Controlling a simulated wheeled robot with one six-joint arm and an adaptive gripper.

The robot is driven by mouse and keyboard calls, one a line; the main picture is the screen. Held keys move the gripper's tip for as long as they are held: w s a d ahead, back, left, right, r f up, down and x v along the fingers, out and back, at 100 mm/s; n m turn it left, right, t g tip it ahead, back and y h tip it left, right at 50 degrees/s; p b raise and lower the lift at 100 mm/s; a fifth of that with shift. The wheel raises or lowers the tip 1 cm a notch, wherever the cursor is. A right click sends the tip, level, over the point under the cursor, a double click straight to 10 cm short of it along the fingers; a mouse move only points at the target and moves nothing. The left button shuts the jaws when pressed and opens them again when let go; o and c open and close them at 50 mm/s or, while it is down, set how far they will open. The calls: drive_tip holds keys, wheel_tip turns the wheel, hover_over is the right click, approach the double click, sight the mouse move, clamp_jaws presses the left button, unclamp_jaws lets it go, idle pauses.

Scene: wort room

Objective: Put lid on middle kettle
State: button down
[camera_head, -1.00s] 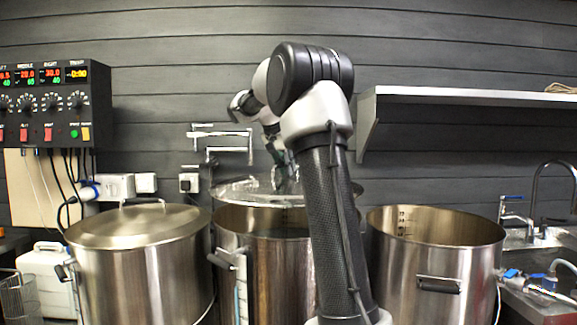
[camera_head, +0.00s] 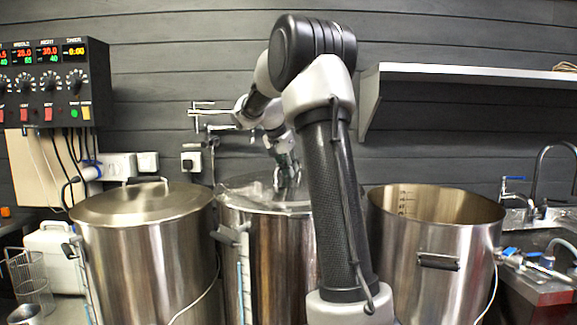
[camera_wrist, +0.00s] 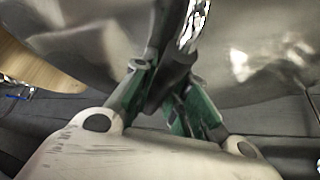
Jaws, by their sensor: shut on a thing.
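The middle kettle (camera_head: 268,255) is a tall steel pot, partly hidden behind my arm. A shiny lid (camera_head: 245,190) lies over its mouth in the head view. Whether it sits fully flush on the rim I cannot tell, since my arm covers the right side. My gripper (camera_head: 287,178) is above the lid, shut on its handle.
The left kettle (camera_head: 145,245) wears its own lid (camera_head: 135,203). The right kettle (camera_head: 430,245) is open. A control panel (camera_head: 55,85) hangs on the left wall, a shelf (camera_head: 460,73) on the right wall. A wall-mounted pipe fitting (camera_head: 205,113) is behind the middle kettle. A sink with taps (camera_head: 540,220) is at right.

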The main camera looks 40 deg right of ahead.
drive_tip(key=shift+r, duration=0.1)
drive_tip(key=c, duration=1.5)
unclamp_jaws()
drive_tip(key=shift+o, duration=0.9)
drive_tip(key=v, duration=1.2)
drive_tip(key=s+a+f+n+y, duration=0.2)
drive_tip(key=s+a+f+n, duration=0.2)
drive_tip(key=s, duration=0.6)
drive_tip(key=s+a+f+n+t+y, duration=0.1)
drive_tip(key=s+a+f+n, duration=0.4)
drive_tip(key=s, duration=0.5)
drive_tip(key=s+a+f+n+t+y, duration=0.1)
drive_tip(key=s+a+f+n+y, duration=0.1)
drive_tip(key=s+a+f+n, duration=0.3)
drive_tip(key=s+a+f, duration=0.3)
drive_tip(key=s+f, duration=0.1)
drive_tip(key=s, duration=0.1)
drive_tip(key=shift+s+a+y, duration=0.2)
drive_tip(key=shift+y, duration=0.1)
